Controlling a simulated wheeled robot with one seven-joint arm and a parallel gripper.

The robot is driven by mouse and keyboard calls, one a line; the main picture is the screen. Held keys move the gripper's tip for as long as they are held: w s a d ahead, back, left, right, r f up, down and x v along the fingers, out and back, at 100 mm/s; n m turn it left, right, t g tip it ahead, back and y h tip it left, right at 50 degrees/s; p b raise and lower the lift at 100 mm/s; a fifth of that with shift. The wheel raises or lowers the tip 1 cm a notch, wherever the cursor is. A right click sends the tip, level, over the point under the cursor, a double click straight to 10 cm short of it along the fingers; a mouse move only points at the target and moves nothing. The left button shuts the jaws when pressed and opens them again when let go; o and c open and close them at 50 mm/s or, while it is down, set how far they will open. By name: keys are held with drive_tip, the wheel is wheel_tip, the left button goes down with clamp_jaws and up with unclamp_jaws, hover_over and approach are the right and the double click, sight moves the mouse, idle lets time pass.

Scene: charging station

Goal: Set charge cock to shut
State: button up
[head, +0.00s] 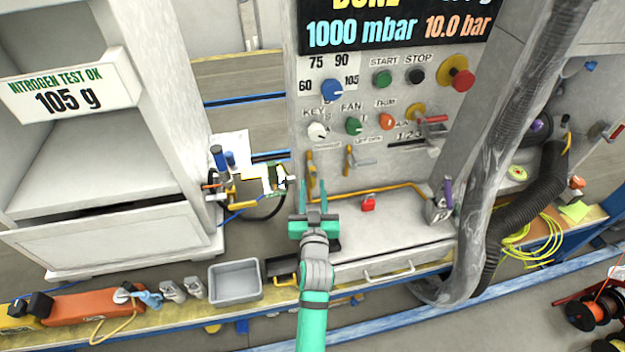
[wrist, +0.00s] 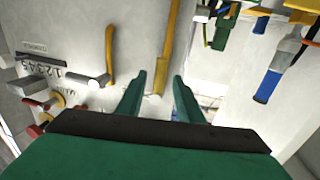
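Two small yellow cock handles are on the lower part of the grey panel. The left handle (head: 310,163) stands upright just above my gripper's fingertips. The right handle (head: 349,160) is also upright, with a grey stub pointing right. I cannot read which one is the charge cock. My gripper (head: 313,183) is open, with its two green fingers apart and pointing at the panel. In the wrist view one yellow handle (wrist: 168,45) appears between and beyond the fingertips (wrist: 160,80). The other yellow handle (wrist: 109,55) is to the left of them. Contact cannot be told.
A red-handled valve (head: 430,120), knobs and buttons sit higher on the panel. A thick grey hose (head: 500,130) hangs further right. Wired fittings (head: 262,185) stand left.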

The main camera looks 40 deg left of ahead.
sight(313, 182)
drive_tip(key=shift+x, duration=1.9)
clamp_jaws()
